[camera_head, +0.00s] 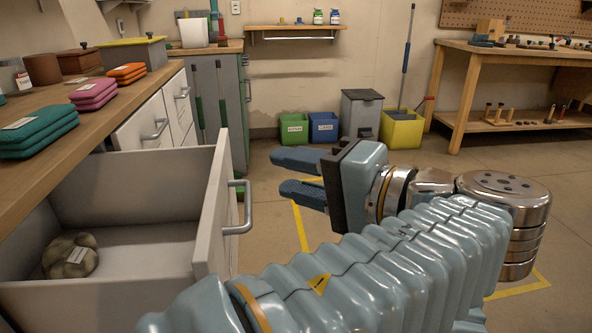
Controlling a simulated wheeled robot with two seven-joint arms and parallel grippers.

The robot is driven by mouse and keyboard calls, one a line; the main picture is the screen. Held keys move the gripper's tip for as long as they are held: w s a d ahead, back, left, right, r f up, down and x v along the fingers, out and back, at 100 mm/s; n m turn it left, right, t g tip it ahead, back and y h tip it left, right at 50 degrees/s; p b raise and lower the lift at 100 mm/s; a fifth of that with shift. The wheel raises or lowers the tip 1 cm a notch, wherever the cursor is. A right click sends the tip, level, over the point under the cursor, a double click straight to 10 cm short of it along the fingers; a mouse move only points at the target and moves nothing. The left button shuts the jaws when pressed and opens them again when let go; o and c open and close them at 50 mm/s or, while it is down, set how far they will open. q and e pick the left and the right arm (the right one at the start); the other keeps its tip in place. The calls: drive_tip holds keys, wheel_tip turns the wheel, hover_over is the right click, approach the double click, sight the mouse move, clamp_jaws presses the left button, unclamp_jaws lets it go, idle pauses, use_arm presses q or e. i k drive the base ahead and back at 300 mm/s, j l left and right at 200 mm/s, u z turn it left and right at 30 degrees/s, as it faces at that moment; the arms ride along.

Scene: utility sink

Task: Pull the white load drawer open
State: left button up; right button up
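The white load drawer (211,219) stands pulled out at the lower left, its inside visible from above. A rounded olive-grey lump with a white label (70,256) lies in it. The drawer's grey bar handle (246,208) is on its front panel. My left gripper (288,175) is to the right of the handle and a little above it in the picture, its blue fingers pointing left. The fingers are apart with nothing between them, and they look clear of the handle. My ribbed blue arm covers the floor in the lower middle. My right gripper is not in view.
The wooden counter (103,122) above the drawer holds teal, pink and orange folded stacks. More closed white drawers (143,124) lie beyond. Green (294,128) and blue (323,127) bins stand by the back wall. Open floor with yellow tape lies to the right.

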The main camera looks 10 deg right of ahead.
sight(161, 221)
drive_tip(key=k+j, duration=0.3)
drive_tip(key=k, duration=0.15)
drive_tip(key=k+j, duration=0.35)
drive_tip(key=k, duration=0.1)
